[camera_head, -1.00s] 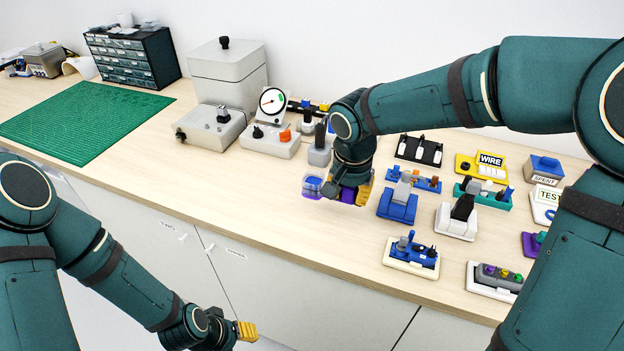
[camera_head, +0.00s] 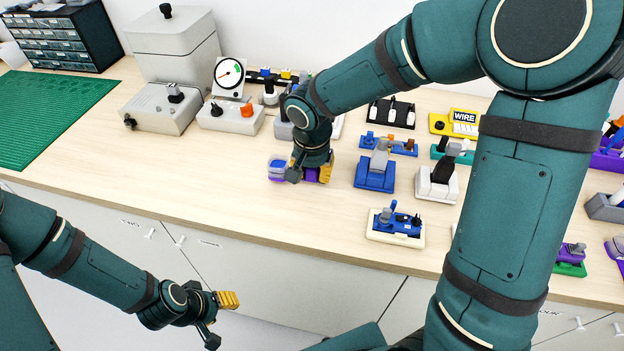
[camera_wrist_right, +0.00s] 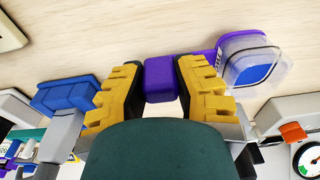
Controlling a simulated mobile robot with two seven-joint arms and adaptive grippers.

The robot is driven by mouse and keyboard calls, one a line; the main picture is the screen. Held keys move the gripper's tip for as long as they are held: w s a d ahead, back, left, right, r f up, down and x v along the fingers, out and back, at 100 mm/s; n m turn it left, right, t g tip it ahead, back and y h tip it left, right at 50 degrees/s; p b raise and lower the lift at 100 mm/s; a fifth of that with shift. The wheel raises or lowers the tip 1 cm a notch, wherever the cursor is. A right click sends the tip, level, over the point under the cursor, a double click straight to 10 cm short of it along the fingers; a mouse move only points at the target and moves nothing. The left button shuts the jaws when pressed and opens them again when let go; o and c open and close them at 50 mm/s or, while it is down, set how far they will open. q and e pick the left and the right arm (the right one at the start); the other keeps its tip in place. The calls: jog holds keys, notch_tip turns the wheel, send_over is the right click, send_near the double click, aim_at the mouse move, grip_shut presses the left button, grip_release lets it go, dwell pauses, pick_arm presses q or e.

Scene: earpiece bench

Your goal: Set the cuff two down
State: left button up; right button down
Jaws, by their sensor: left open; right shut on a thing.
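A purple piece with a clear, blue-centred cup (camera_head: 278,168) at its left end, which I take for cuff two, is at the middle of the bench. My right gripper (camera_head: 312,176) is shut on its purple part. In the right wrist view the purple grip block (camera_wrist_right: 160,80) sits between the yellow fingers (camera_wrist_right: 160,88), and the clear cup (camera_wrist_right: 253,62) sticks out to the right. I cannot tell whether it touches the bench. My left gripper (camera_head: 220,318) is open and empty, low in front of the cabinet doors.
A blue switch block (camera_head: 375,176) stands just right of the right gripper. A cream-and-blue fixture (camera_head: 396,226) lies nearer the front edge. A grey box with an orange knob (camera_head: 230,116) and a gauge (camera_head: 228,72) stand behind. Bare bench (camera_head: 180,170) lies to the left.

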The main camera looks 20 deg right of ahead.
notch_tip(320, 180, down, 2)
jog(key=shift+w+f, duration=0.1)
jog(key=shift+f, duration=0.15)
jog(key=shift+f+b, duration=0.1)
jog(key=shift+b, duration=0.2)
jog(key=c, duration=0.8)
grip_release()
jog(key=shift+c, duration=0.2)
notch_tip(320, 180, up, 12)
jog(key=s+p, duration=0.1)
jog(key=p, duration=0.2)
jog(key=shift+s+a, duration=0.15)
jog(key=shift+a, duration=0.15)
